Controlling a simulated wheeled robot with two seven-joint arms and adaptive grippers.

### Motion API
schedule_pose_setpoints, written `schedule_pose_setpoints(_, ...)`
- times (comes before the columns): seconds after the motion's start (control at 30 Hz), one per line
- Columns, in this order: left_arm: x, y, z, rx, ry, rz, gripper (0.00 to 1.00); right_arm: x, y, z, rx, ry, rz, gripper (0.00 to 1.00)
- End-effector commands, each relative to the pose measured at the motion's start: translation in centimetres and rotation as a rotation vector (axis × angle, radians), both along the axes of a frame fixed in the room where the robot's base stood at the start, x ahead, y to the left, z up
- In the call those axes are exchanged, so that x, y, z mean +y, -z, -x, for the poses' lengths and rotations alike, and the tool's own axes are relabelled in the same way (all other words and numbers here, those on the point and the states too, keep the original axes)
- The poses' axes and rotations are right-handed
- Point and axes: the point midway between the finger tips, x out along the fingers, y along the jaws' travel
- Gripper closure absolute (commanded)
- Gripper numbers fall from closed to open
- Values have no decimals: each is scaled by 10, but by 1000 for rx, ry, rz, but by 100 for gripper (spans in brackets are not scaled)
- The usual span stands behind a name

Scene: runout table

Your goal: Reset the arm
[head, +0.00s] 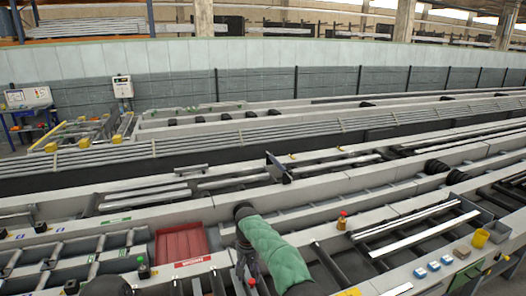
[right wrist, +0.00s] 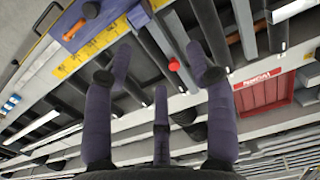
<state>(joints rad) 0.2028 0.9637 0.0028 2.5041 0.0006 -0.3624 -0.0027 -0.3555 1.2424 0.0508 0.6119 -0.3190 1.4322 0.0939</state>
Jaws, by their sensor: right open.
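My right arm, in a green padded sleeve, reaches in from the bottom of the head view. Its dark gripper (head: 247,272) hangs down over the front rails of the runout table (head: 323,205). In the right wrist view the gripper (right wrist: 158,62) has its dark fingers spread apart, with nothing between them. Table bars and a red knob (right wrist: 174,65) show beyond the fingers; I cannot tell the exact height above them.
A red tray (head: 182,243) lies left of my right gripper. Long rails fill the table.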

Motion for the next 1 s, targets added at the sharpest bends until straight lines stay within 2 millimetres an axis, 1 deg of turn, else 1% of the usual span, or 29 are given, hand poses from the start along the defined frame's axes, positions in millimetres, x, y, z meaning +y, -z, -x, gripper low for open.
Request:
schedule_pose_setpoints(0.17, 0, 0, -1, -2, -1, 0, 60, -9, 22, 1, 8, 6, -18, 44)
schedule_pose_setpoints(0.37, 0, 0, -1, -1, 0, 0, 60, -20, 56, 6, 17, 17, -50, 44)
schedule_pose_setpoints(0.47, 0, 0, -1, -1, 0, 0, 60, -29, 77, 11, 24, 28, -71, 44)
schedule_pose_setpoints(0.57, 0, 0, 0, -1, 0, 0, 60, -39, 104, 22, 33, 45, -99, 44)
schedule_pose_setpoints(0.67, 0, 0, -1, -1, 0, 0, 60, -53, 138, 39, 44, 71, -135, 44)
schedule_pose_setpoints(0.7, 0, 0, -1, -1, 0, 0, 60, -59, 152, 48, 48, 86, -151, 44)
schedule_pose_setpoints(0.77, 0, 0, -1, -1, 0, 0, 60, -68, 172, 63, 52, 109, -176, 44)
schedule_pose_setpoints(0.8, 0, 0, -1, -1, 0, 0, 60, -74, 184, 74, 56, 126, -192, 44)
schedule_pose_setpoints(0.87, 0, 0, -1, -1, 0, 0, 60, -82, 201, 92, 60, 152, -215, 44)
schedule_pose_setpoints(0.9, 0, 0, -1, -1, 0, 0, 60, -88, 212, 105, 61, 172, -230, 44)
schedule_pose_setpoints(0.97, 0, 0, -1, -1, 0, 0, 60, -95, 226, 125, 66, 204, -251, 44)
schedule_pose_setpoints(1.0, 0, 0, -1, -1, 0, 0, 60, -101, 235, 139, 66, 226, -264, 44)
